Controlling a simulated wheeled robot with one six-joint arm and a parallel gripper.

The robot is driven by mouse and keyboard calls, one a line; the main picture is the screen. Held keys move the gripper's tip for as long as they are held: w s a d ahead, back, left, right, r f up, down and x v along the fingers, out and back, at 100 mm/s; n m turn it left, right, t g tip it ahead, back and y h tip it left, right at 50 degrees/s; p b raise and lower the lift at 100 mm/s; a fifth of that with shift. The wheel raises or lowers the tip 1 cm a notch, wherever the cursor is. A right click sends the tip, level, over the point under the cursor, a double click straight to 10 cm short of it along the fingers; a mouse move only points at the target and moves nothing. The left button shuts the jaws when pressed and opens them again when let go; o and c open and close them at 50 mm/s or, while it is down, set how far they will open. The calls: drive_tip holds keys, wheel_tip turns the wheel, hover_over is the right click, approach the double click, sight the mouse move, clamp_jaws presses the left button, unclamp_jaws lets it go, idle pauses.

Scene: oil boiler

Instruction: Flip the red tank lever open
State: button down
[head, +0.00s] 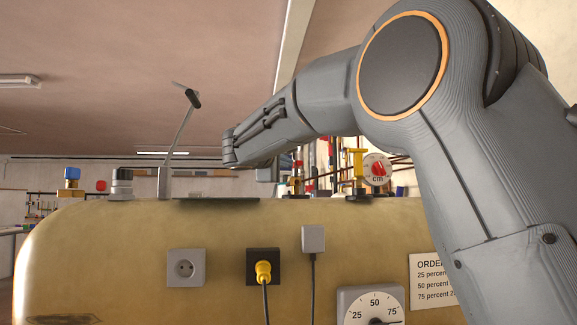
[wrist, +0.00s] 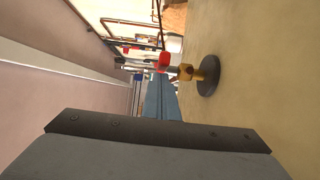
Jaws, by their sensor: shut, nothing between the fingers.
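The red lever (wrist: 164,62) sits on a brass valve (wrist: 187,72) with a dark round flange on the tank's surface, right of centre in the wrist view. My gripper shows in the wrist view as blue-grey fingers (wrist: 160,90), shut and empty. They point toward the lever's side; I cannot tell whether they touch it.
The beige tank (head: 130,240) fills the lower head view. A blue-capped fitting (head: 71,178) and a thin upright rod (head: 181,130) are to the left.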

drive_tip(key=b+v, duration=0.3)
drive_tip(key=v, duration=0.8)
drive_tip(key=shift+a+f+b, duration=0.2)
drive_tip(key=shift+a+b, duration=0.15)
drive_tip(key=shift+a, duration=0.05)
